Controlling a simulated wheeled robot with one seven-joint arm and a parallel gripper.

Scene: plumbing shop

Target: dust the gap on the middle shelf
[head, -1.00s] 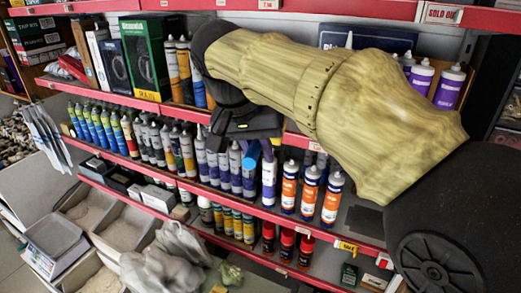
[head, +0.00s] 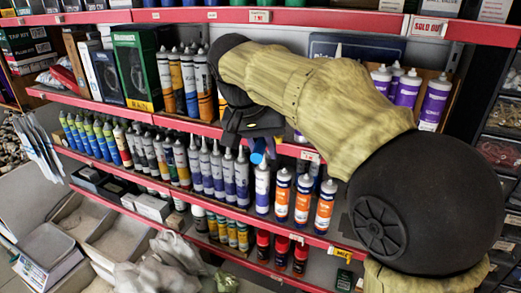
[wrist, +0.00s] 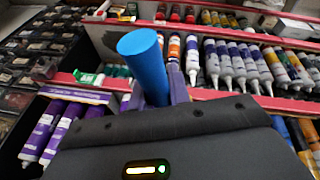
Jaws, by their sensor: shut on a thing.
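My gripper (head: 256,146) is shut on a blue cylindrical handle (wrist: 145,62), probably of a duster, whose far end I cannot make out. In the head view the blue handle (head: 257,151) shows just below my wrist, in front of the shelves. The middle shelf (head: 232,211) carries a long row of upright tubes. A white-and-purple tube (head: 262,188) stands just below the handle, with orange-and-white bottles (head: 303,200) to its right. Bare shelf shows right of these bottles, partly hidden by my arm; I cannot tell whether it is the gap.
The upper shelf holds boxes (head: 134,70), tubes (head: 189,82) and purple bottles (head: 407,89) close to my arm. Red-capped bottles (head: 281,252) stand on the lower shelf. Grey bins (head: 118,237) are at the lower left, dark drawers (head: 497,150) at the right.

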